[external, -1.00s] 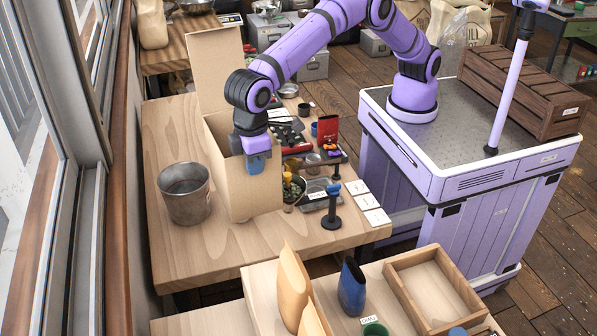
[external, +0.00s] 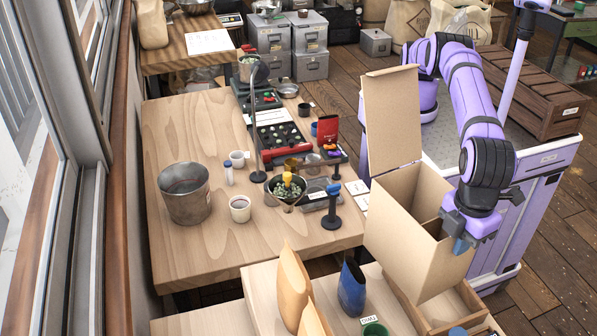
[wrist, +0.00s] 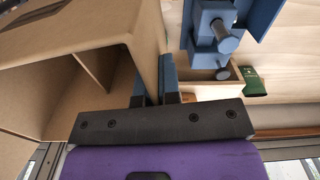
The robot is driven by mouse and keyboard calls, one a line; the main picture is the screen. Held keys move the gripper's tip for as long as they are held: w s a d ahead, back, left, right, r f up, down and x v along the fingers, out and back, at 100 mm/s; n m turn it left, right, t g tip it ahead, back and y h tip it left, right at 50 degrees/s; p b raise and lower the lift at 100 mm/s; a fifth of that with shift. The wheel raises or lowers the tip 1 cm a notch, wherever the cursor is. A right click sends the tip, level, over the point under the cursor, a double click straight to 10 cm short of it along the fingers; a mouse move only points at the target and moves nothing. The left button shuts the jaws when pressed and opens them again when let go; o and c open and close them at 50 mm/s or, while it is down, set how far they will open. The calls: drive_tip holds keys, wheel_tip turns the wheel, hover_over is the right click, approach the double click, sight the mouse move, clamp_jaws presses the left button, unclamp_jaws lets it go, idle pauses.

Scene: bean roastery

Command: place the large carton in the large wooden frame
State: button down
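The large carton (external: 405,245) is a tall brown cardboard box, its top open and one flap standing up; an inner divider shows. My gripper (external: 463,243) is shut on the upper edge of its right wall. In the wrist view, the blue fingers of my gripper (wrist: 156,85) lie on both sides of the carton wall (wrist: 148,45). The carton is over the large wooden frame (external: 469,299) on the near table and hides most of it. The carton's lower end overlaps the frame; I cannot tell whether it rests inside or hangs above.
The far table holds a metal bucket (external: 185,193), a white cup (external: 240,208), a black stand (external: 332,210) and a potted plant (external: 285,190).

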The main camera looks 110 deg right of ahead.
drive_tip(key=s+a+f+m, duration=0.1)
drive_tip(key=s+f, duration=0.2)
drive_tip(key=f, duration=0.4)
drive_tip(key=s+a+f, duration=0.1)
drive_tip(key=s+f, duration=0.2)
drive_tip(key=f, duration=0.4)
drive_tip(key=shift+f+m, duration=0.2)
drive_tip(key=shift+m, duration=0.2)
drive_tip(key=shift+a, duration=0.1)
drive_tip(key=c, duration=1.4)
unclamp_jaws()
drive_tip(key=shift+f, duration=0.15)
drive_tip(key=shift+o, duration=0.3)
wheel_tip(320, 180, up, 12)
